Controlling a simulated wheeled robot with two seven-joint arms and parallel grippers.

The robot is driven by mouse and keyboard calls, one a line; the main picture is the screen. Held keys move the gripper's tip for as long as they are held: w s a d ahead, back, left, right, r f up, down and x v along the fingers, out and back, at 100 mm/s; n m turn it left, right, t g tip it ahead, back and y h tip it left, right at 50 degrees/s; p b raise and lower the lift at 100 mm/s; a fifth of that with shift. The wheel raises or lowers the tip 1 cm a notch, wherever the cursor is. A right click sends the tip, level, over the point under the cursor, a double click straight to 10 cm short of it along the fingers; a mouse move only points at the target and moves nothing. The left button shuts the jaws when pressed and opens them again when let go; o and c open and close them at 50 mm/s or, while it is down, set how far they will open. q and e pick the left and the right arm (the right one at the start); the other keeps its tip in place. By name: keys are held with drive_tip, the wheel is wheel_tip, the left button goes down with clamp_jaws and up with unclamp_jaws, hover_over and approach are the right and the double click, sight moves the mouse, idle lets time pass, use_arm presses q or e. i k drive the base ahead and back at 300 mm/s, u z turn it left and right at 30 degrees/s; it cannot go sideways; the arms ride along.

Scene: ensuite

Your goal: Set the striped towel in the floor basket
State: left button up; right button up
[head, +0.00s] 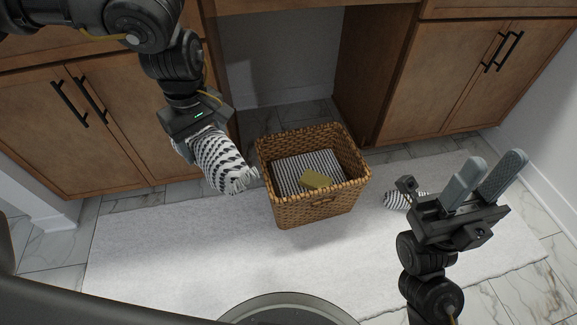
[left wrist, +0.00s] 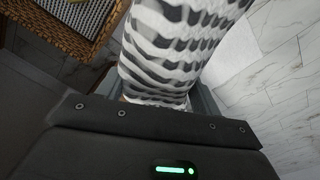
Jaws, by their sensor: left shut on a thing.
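My left gripper (head: 197,124) is shut on a rolled black-and-white striped towel (head: 222,162), which hangs down at a tilt just left of the basket. The towel fills the upper middle of the left wrist view (left wrist: 175,50). The woven floor basket (head: 318,209) stands on the mat, open at the top; its rim also shows in the left wrist view (left wrist: 85,45). My right gripper (head: 490,178) is open and empty, right of the basket.
Another striped rolled item (head: 395,200) lies on the white mat (head: 150,245), partly hidden by my right gripper. Wooden cabinets (head: 110,130) with black handles stand behind on both sides, with an open recess between. The mat left of the basket is clear.

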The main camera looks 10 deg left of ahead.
sight(304, 159)
drive_tip(key=k, duration=1.25)
drive_tip(key=z, duration=0.4)
drive_tip(key=i, duration=0.45)
drive_tip(key=z, duration=0.9)
drive_tip(key=i, duration=1.6)
drive_tip(key=u, duration=1)
drive_tip(key=i, duration=0.45)
drive_tip(key=u, duration=0.3)
